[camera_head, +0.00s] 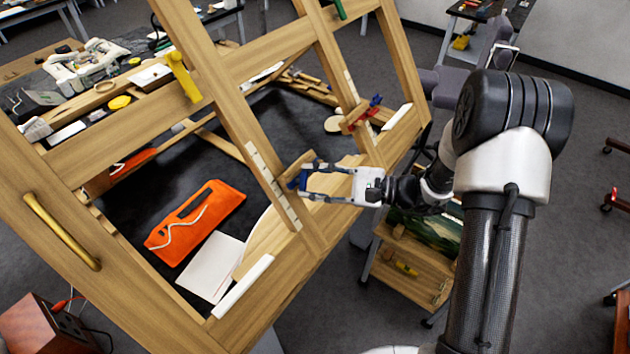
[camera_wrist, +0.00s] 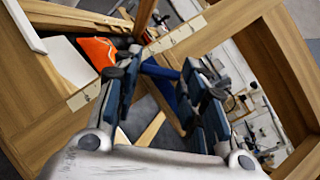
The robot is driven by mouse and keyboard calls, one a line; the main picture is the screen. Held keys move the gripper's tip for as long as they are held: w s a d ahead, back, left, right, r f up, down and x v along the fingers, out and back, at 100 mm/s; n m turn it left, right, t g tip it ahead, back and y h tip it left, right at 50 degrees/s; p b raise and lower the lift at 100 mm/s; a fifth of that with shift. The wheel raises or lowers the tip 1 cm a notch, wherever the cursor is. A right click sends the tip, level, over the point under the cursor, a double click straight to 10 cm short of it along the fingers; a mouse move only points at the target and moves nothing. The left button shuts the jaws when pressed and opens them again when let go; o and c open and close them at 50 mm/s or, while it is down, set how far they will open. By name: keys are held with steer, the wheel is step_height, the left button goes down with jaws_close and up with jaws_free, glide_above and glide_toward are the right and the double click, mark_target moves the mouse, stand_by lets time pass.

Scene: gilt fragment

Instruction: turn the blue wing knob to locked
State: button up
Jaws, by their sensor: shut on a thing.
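The blue wing knob (camera_wrist: 162,74) shows between the two finger pads of my gripper (camera_wrist: 162,95) in the wrist view, mounted at the wooden frame. My gripper (camera_head: 303,178) is shut on the knob, reaching in from the right in the head view. In that view the fingers hide most of the knob. The wooden frame (camera_head: 228,122) is a tilted lattice of bars. A wooden block (camera_head: 296,166) sits by the fingertips. The knob's exact angle and any locked mark cannot be made out.
A second latch with blue and red parts (camera_head: 360,116) sits on the frame farther right. A yellow clamp (camera_head: 182,77) and a brass handle (camera_head: 61,230) are on the left bars. An orange pouch (camera_head: 196,221) and white sheet (camera_head: 211,266) lie behind the bars.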

steer(key=shift+s+a+f+m+t+h+p, duration=0.2)
steer(key=shift+m+t, duration=0.95)
steer(key=shift+m, duration=0.8)
steer(key=shift+s+d+r+m+t+h+p, duration=0.15)
steer(key=shift+m+t+h, duration=0.2)
steer(key=shift+m+t, duration=1.25)
steer(key=shift+s+a+f+m+t+h+p, duration=0.2)
steer(key=shift+m+t, duration=0.55)
steer(key=shift+m, duration=1.6)
steer(key=shift+m+t+h, duration=0.25)
steer(key=shift+m+t, duration=0.05)
steer(key=o, duration=1.1)
steer(key=shift+w, duration=0.1)
steer(key=shift+c, duration=0.2)
steer(key=shift+d, duration=0.1)
steer(key=v, duration=1.2)
